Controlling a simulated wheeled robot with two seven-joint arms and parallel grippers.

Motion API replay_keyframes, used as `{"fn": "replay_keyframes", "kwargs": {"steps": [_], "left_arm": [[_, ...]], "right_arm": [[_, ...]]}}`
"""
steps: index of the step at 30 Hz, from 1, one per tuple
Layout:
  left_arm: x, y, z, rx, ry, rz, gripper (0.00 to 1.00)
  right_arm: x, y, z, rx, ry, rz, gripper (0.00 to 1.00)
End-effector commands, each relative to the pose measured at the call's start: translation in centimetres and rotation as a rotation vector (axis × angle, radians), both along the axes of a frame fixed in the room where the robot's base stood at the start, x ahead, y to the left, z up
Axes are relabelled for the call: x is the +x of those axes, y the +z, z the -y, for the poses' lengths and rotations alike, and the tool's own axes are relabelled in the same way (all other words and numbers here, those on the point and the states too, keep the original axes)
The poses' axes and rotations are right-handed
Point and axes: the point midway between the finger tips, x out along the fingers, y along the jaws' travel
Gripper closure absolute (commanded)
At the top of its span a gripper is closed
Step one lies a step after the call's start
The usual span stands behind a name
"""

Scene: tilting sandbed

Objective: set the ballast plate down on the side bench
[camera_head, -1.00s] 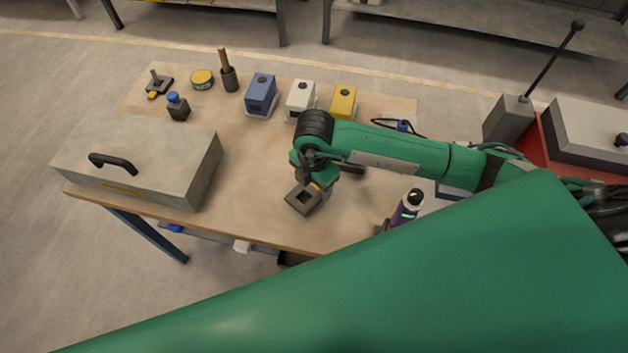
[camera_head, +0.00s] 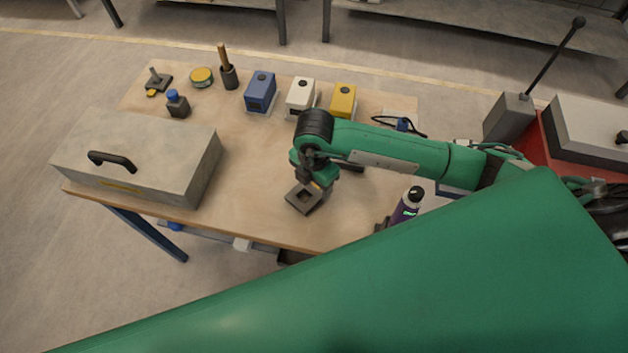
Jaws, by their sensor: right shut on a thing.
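The ballast plate (camera_head: 304,198) is a dark grey square with a square hole in its middle. It is low over or on the wooden top of the side bench (camera_head: 250,165), near the front edge; I cannot tell whether it touches. My right gripper (camera_head: 313,186) is shut on the plate's far right side, with the arm coming in from the right. The wrist hides part of the fingers. My left gripper is not in view.
A grey case (camera_head: 145,160) with a black handle stands on the left. Blue (camera_head: 261,92), white (camera_head: 300,97) and yellow (camera_head: 343,101) boxes stand at the back. A dark bottle (camera_head: 407,206) is to the right. Bare wood lies between case and plate.

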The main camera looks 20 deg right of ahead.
Motion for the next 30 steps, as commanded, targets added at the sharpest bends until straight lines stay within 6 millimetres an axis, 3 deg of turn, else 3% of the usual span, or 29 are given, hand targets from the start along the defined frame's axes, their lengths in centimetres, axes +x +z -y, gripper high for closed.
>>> {"fn": "replay_keyframes", "kwargs": {"steps": [26,27,30], "left_arm": [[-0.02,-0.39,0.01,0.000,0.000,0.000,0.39],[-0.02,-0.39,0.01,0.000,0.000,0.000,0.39],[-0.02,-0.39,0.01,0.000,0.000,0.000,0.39]], "right_arm": [[0.00,-0.58,-0.04,0.001,0.000,0.000,0.62],[0.00,-0.59,-0.04,0.001,0.000,0.000,0.31],[0.00,-0.60,-0.04,0.000,0.000,0.001,0.13]]}}
